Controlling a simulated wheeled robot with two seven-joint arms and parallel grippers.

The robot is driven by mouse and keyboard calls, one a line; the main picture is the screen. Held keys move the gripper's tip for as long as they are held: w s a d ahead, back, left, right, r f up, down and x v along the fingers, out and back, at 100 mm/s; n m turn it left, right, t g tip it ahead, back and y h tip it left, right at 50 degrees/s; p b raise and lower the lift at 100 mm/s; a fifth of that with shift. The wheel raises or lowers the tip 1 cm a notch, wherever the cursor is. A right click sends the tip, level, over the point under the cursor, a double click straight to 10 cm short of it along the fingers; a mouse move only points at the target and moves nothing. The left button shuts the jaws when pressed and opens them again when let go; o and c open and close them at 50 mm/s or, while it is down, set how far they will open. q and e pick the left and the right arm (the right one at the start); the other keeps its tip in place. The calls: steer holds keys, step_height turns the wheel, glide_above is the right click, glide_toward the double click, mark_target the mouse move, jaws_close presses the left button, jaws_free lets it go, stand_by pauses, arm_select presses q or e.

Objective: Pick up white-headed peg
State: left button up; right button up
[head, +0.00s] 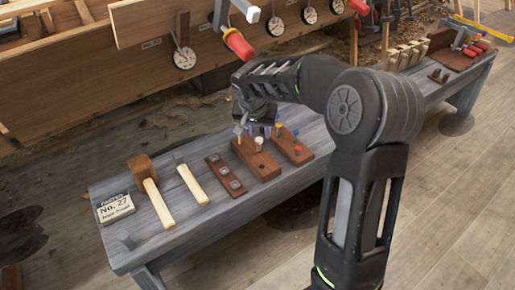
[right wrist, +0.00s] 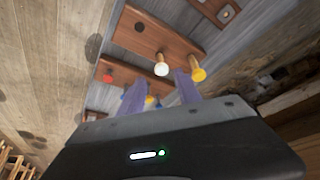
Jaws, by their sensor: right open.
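The white-headed peg (head: 259,141) stands upright in a brown wooden board (head: 262,166) on the grey bench, and it also shows in the right wrist view (right wrist: 161,69). My right gripper (head: 260,129) is just above that board. In the right wrist view my right gripper (right wrist: 161,88) is open, and the white head shows just beyond the gap between its purple fingers. The fingers hold nothing. A yellow-headed peg (right wrist: 197,74) stands in the same board, close to one finger. My left gripper is not in view.
A second board (head: 302,157) with red-, blue- and yellow-headed pegs is beside the first. A plate with metal squares (head: 225,174), a chisel-like tool (head: 192,183), a mallet (head: 157,200) and a sign (head: 115,208) lie left on the bench (head: 230,208). The planked hull (head: 90,85) rises behind.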

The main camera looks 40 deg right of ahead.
mark_target(259, 140)
steer(key=shift+b+x, duration=0.35)
steer(key=shift+x, duration=1)
steer(key=shift+a, duration=0.1)
steer(key=b+x, duration=0.2)
steer(key=x, duration=0.3)
steer(key=shift+f, duration=0.15)
jaws_close()
